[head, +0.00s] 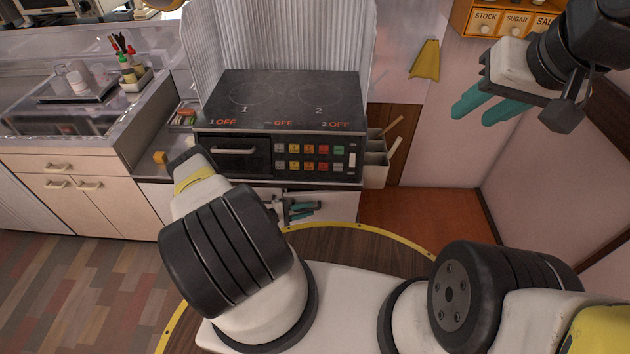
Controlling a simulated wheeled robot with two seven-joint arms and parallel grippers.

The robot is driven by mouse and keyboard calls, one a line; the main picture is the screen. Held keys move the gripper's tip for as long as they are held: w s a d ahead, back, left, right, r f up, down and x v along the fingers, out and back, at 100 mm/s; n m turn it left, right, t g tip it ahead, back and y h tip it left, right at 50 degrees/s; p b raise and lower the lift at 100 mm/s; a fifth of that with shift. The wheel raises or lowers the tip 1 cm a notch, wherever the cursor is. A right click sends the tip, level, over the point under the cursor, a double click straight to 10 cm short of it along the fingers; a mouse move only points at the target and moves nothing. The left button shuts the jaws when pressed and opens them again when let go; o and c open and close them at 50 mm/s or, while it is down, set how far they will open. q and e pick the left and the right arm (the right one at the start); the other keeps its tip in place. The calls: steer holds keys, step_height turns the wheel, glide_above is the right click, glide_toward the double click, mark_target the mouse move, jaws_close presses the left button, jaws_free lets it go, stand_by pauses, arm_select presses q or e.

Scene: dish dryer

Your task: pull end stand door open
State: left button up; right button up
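The end stand is the low white cabinet under the black stove unit, and its white door (338,207) faces me. The door looks closed, though my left arm covers its left part. My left gripper (307,209) is low in front of the door, with its teal fingers close to the door face. Whether it touches a handle, and how far apart its fingers are, is too small to tell. My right gripper (474,116) is raised at the upper right, far from the door. Its two teal fingers are apart with nothing between them.
The stove (283,102) with a black front panel (233,150) sits on the stand. A holder with utensils (375,169) hangs at its right side. The brown floor (425,218) right of the stand is clear.

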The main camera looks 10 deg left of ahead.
arm_select(q)
steer(key=shift+c, duration=0.4)
jaws_close()
stand_by(0.9)
